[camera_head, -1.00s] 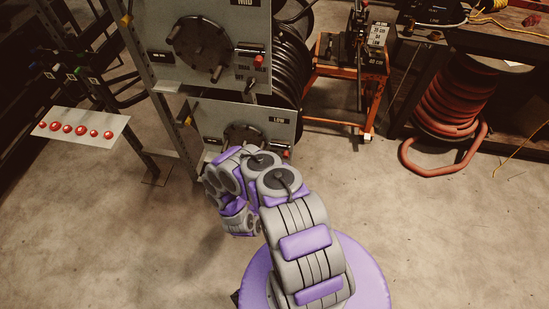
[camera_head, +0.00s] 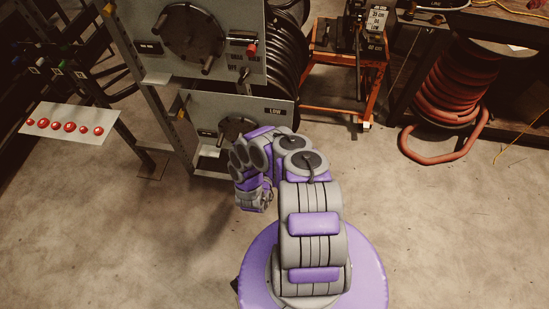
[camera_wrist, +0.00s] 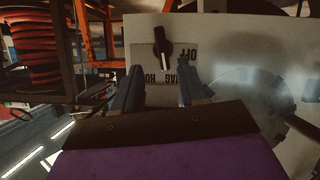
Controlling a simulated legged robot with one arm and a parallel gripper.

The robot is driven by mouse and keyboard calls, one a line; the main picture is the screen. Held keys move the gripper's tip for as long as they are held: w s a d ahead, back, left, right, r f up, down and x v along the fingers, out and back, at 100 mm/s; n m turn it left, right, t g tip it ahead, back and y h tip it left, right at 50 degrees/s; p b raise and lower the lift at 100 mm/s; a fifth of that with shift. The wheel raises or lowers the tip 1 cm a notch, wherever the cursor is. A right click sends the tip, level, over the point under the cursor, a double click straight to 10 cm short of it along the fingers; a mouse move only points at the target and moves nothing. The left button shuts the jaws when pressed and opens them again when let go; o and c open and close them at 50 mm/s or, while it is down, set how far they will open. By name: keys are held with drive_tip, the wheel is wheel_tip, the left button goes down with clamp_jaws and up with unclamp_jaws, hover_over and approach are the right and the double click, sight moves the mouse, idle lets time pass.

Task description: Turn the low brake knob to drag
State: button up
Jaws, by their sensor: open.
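In the wrist view a black knob (camera_wrist: 164,46) with a white mark stands out from a pale panel (camera_wrist: 225,40). Its label plate (camera_wrist: 148,64) reads OFF, DRAG and HOLD, upside down and partly covered. My gripper (camera_wrist: 158,88) is open, its two dark fingers apart with nothing between them. The knob appears above the gap between the fingertips, and I see no contact. In the head view the panel marked LOW (camera_head: 268,104) stands beyond my arm, which hides its lower right part and the knob. My fingertips cannot be made out there.
Above the LOW panel is another panel with a handled disc (camera_head: 188,40) and red-tipped lever (camera_head: 251,50). A plate with red buttons (camera_head: 68,115) is at left. An orange stand (camera_head: 367,95) and red hose reel (camera_head: 460,95) are at the back. The right floor is clear.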

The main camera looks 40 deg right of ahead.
drive_tip(key=b+x, duration=0.2)
drive_tip(key=x, duration=0.5)
drive_tip(key=shift+w+d, duration=0.2)
drive_tip(key=shift+w, duration=0.1)
drive_tip(key=shift+a+f, duration=0.1)
drive_tip(key=shift+a, duration=0.1)
drive_tip(key=shift+c, duration=1.4)
drive_tip(key=c, duration=0.4)
